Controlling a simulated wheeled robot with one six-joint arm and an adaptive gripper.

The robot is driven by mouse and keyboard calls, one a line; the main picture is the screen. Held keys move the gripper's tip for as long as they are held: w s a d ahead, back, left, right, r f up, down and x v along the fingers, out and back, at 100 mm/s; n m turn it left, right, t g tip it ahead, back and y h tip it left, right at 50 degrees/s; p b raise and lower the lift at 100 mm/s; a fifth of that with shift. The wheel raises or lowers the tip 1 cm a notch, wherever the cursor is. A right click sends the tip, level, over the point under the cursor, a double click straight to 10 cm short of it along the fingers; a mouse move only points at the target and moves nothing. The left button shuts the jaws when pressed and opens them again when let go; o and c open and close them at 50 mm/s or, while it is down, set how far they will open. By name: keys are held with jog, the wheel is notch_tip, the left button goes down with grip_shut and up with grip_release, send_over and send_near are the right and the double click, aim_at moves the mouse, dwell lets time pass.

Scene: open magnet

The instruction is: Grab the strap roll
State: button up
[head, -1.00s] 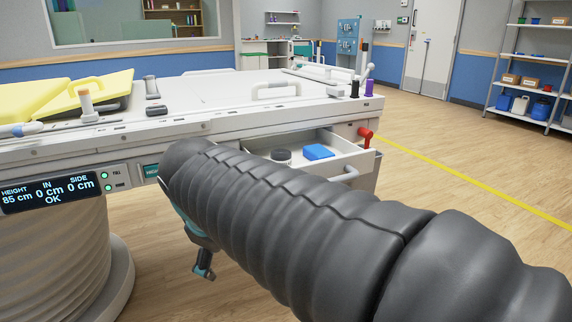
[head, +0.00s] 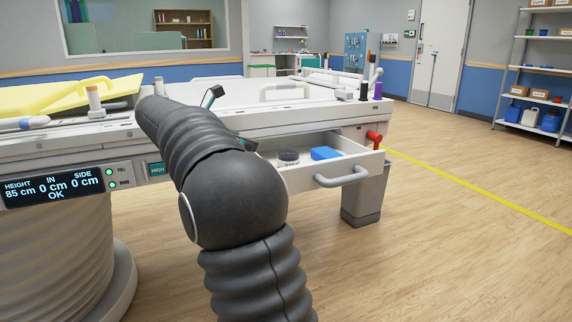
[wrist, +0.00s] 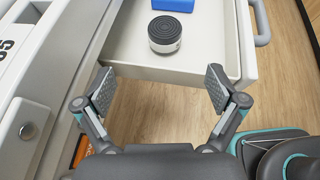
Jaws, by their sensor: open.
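In the head view the strap roll (head: 288,158) shows inside the drawer (head: 365,163), left of a blue block (head: 326,153). My gripper (wrist: 162,88) is open and empty in the wrist view, its fingers spread wide. The strap roll is beyond the fingertips, roughly centred between them and apart from them. In the head view my arm hides most of the gripper.
The blue block (wrist: 174,4) sits just beyond the roll. The drawer's pale wall (wrist: 185,74) lies between the fingers and the roll in the picture. The white table (head: 225,124) borders the drawer. Wooden floor (head: 455,235) is clear at the right.

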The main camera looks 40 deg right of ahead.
jog(key=b+x, duration=0.1)
jog(key=x, duration=0.7)
jog(key=shift+s+d, duration=0.1)
jog(key=shift+s+b+x, duration=0.2)
jog(key=shift+b+x, duration=0.35)
jog(key=shift+x, duration=0.75)
jog(key=shift+s+b+x, duration=0.2)
jog(key=shift+b+x, duration=0.3)
jog(key=shift+x, duration=0.85)
jog(key=shift+f, duration=0.1)
jog(key=c, duration=1.3)
